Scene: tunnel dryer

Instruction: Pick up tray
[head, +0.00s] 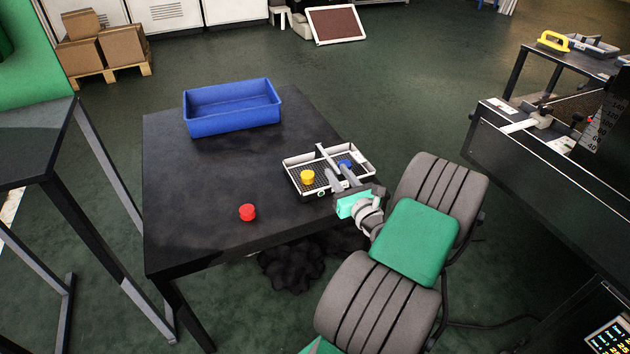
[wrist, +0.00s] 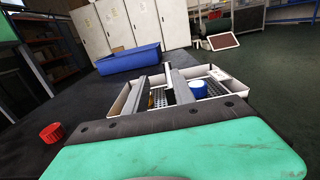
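The tray (head: 362,163) is a small white-rimmed tray with a dark mesh floor, lying on the black table near its right edge. It also shows in the wrist view (wrist: 120,101). A yellow round piece (head: 307,177) and a blue round piece (head: 345,164) are in it; the blue piece also shows in the wrist view (wrist: 198,89). My gripper (head: 324,159) reaches over the tray from its near right side. Its two grey fingers (wrist: 155,72) are apart. I cannot tell whether either finger touches the tray. The fingers partly hide the mesh floor.
A red knob-like piece (head: 247,212) sits on the black table (head: 185,215), left of the tray. A blue bin (head: 235,121) stands at the back. The table's left half is mostly clear. A dark machine (head: 560,165) stands on the right, another table (head: 30,140) on the left.

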